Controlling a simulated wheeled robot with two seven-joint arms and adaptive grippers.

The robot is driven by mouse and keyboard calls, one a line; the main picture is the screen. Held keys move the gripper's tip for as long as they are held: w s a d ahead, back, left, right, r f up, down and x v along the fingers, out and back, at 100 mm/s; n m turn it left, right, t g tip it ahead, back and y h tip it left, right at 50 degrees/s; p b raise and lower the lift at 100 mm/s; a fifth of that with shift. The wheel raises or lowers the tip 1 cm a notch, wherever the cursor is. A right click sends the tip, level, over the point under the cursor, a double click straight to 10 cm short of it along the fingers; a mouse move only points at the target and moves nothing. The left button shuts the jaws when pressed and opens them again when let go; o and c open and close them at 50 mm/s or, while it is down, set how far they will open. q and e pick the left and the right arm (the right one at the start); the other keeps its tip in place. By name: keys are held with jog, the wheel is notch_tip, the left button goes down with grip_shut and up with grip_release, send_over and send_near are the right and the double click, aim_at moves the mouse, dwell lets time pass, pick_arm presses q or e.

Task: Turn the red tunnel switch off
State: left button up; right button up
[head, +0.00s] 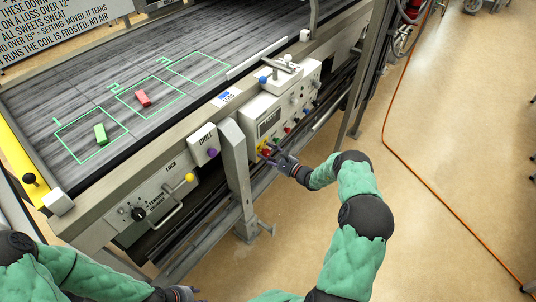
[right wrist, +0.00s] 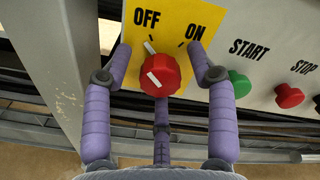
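The red tunnel switch (right wrist: 160,74) is a round knob on a yellow plate marked OFF and ON in the right wrist view. The white line on its face slants up to the left, and a white mark above it lies on the OFF side. My right gripper (right wrist: 165,52) is open, with purple fingers left and right of the knob and a third below. A gap shows between the right finger and the knob. In the head view my right gripper (head: 275,154) is at the yellow plate on the control box. My left gripper (head: 182,293) barely shows at the bottom edge.
A green START button (right wrist: 239,84) and a red STOP button (right wrist: 289,96) sit right of the plate. A grey post (head: 236,170) stands left of the control box. A belt (head: 120,90) with green and red blocks lies behind. Floor at right is open, crossed by an orange cord (head: 410,168).

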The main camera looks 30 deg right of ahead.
jog(key=v, duration=1.2)
dwell(0.3)
